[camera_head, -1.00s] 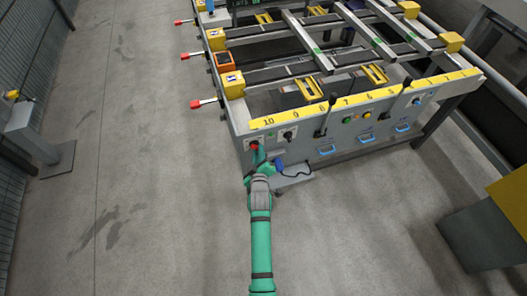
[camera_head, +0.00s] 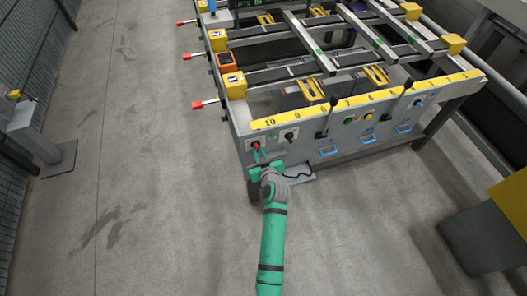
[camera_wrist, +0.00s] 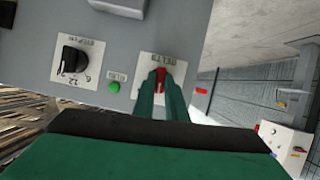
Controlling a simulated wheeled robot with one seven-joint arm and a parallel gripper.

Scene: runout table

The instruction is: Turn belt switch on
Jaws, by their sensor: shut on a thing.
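The belt switch is a red knob (camera_wrist: 161,87) on a white plate lettered "BELTS" (camera_wrist: 174,67) in the wrist view. In the head view the red knob (camera_head: 256,145) sits at the left end of the machine's grey front panel. My gripper (camera_wrist: 161,92) is shut on the red knob, with a green finger on either side of it. In the head view my gripper (camera_head: 258,154) reaches the panel from below. The fingers hide the lower part of the knob and its plate.
A black rotary dial (camera_wrist: 74,60) and a green button (camera_wrist: 114,87) are beside the switch. Black levers (camera_head: 326,117) and blue handles (camera_head: 328,151) are farther right on the panel. Red-tipped rods (camera_head: 199,104) stick out at left.

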